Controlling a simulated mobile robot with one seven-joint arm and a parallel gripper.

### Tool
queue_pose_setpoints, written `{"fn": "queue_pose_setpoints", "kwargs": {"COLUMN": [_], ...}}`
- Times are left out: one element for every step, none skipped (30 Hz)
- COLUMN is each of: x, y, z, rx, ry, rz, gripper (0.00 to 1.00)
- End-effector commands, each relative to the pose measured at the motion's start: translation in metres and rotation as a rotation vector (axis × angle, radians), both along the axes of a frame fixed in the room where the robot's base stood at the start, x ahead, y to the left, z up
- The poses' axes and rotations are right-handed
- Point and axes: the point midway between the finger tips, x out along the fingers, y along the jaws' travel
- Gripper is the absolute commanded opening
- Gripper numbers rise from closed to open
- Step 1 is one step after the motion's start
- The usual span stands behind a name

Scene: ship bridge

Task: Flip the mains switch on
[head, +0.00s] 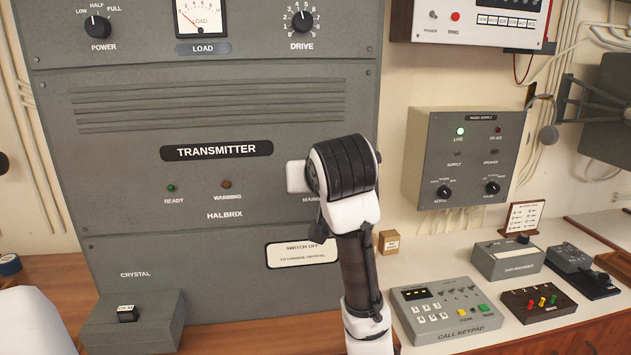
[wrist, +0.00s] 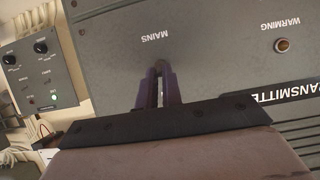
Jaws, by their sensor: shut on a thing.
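The grey transmitter panel (head: 210,190) fills the left and middle of the head view. Its MAINS label (head: 311,199) is partly covered by my arm, and the mains switch is hidden there. In the wrist view, which is turned upside down, the MAINS label (wrist: 155,36) shows just beyond my gripper (wrist: 158,68). The two dark fingers are close together at the panel, shut on the mains switch. The switch lever is hidden between them, so its position cannot be told.
A radio supply box (head: 465,158) hangs on the wall at the right. A call keypad (head: 447,308) and several small control boxes stand on the right-hand counter. A crystal box (head: 134,318) stands at lower left. A SWITCH OFF notice (head: 302,254) sits below my arm's end.

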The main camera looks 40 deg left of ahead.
Motion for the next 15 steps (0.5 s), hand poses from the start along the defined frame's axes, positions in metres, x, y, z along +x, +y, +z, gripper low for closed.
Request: {"fn": "queue_pose_setpoints", "kwargs": {"x": [0.0002,0.0002,0.0002,0.0002,0.0002,0.0002,0.0002,0.0002,0.0002,0.0002,0.0003,0.0003,0.0003,0.0002,0.0002], "y": [0.0001,0.0001,0.0001,0.0001,0.0001,0.0001,0.0001,0.0001,0.0001,0.0001,0.0000,0.0000,0.0000,0.0001,0.0001], "z": [0.0004,0.0004,0.0004,0.0004,0.0004,0.0004,0.0004,0.0004,0.0004,0.0004,0.0004,0.0004,0.0004,0.0004,0.0004], "rx": [-0.001,-0.002,-0.002,-0.001,-0.001,-0.001,-0.001,-0.001,-0.001,-0.001,-0.001,-0.001,-0.001,-0.001,-0.001], "ry": [0.001,0.001,0.001,0.001,0.001,0.001,0.001,0.001,0.001,0.001,0.000,0.000,0.000,0.000,0.000], "rz": [0.000,0.000,0.000,0.000,0.000,0.000,0.000,0.000,0.000,0.000,-0.001,-0.001,-0.001,-0.001,-0.001], "gripper": [0.00,0.00,0.00,0.00,0.00,0.00,0.00,0.00,0.00,0.09,0.12,0.18,0.22,0.26,0.29]}}
